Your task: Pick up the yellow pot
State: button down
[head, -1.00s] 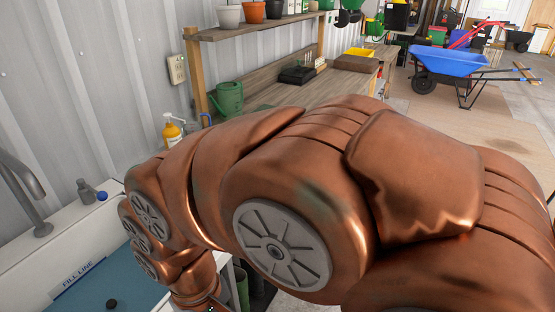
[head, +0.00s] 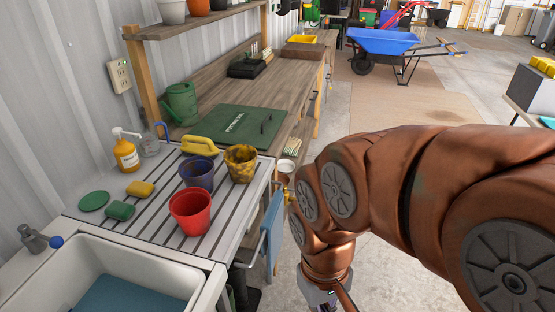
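A yellow pot (head: 238,168) with dark mottling stands upright on the slatted drainboard (head: 150,227), near its right end. A dark blue pot (head: 196,175) stands just left of it, and a red pot (head: 190,213) stands nearer to me. My copper arm is to the right of the drainboard. The top of my gripper (head: 320,298) shows at the bottom edge, beyond the drainboard's right side and apart from the yellow pot. Its fingers are cut off by the frame, so I cannot tell whether it is open or shut.
A sink (head: 130,270) is at front left. A blue towel (head: 272,225) hangs at the right edge. A bench with a green mat (head: 232,124) lies behind.

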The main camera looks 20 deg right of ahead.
aim_at(240, 161)
jog(key=z, duration=1.55)
jog(key=i, duration=1.45)
jog(key=u, duration=3.45)
